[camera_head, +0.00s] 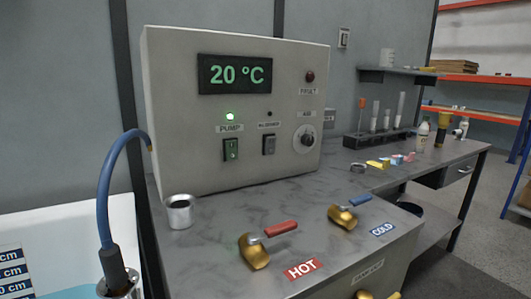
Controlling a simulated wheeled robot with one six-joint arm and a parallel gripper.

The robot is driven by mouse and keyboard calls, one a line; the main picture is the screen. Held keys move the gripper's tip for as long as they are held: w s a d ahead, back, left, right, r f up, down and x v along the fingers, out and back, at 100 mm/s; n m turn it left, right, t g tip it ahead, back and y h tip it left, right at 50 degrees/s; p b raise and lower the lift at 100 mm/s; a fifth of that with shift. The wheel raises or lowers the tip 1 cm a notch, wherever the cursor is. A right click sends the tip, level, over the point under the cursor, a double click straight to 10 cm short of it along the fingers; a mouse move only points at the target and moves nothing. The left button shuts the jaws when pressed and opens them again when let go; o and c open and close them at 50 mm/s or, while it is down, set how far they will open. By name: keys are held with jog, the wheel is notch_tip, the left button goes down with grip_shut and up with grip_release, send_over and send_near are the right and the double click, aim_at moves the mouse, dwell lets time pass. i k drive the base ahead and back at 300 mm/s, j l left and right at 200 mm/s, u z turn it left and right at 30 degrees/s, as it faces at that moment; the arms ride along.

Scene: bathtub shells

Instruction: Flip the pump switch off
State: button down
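The display (235,74) reads 20 °C.
A metal cup (179,212) stands before the box's left corner. Brass valves with a red handle (281,228) and a blue handle (360,200) stick up in front. A blue hose (104,185) runs down at left into a tub. A tube rack (378,137) stands at right.

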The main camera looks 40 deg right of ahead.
aim_at(231, 147)
jog(key=z, duration=0.8)
jog(key=u, duration=1.3)
jog(key=z, duration=1.3)
